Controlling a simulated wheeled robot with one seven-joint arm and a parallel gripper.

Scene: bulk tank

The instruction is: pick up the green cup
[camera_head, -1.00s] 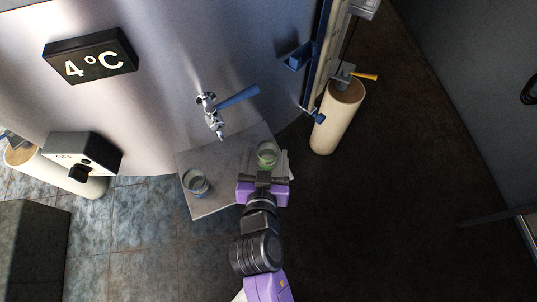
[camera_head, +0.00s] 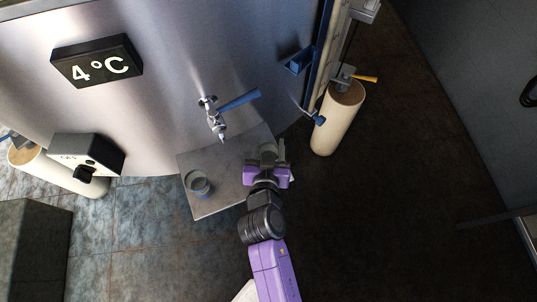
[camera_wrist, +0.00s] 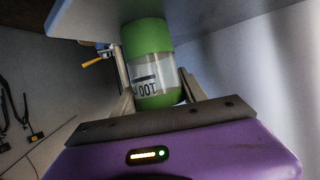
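The green cup (camera_head: 268,152) stands at the right part of the grey shelf under the tap. In the wrist view the green cup (camera_wrist: 152,65) shows as a clear cup with green ends and dark lettering. My gripper (camera_head: 268,158) reaches the cup, with one finger on each side of it. In the wrist view the finger ends of my gripper (camera_wrist: 158,92) appear right beside the cup's sides. I cannot tell whether they press on it, or whether the cup is off the shelf.
A tap (camera_head: 215,120) with a blue handle (camera_head: 238,100) projects from the tank above the shelf. A cream cylinder (camera_head: 337,120) stands to the right.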

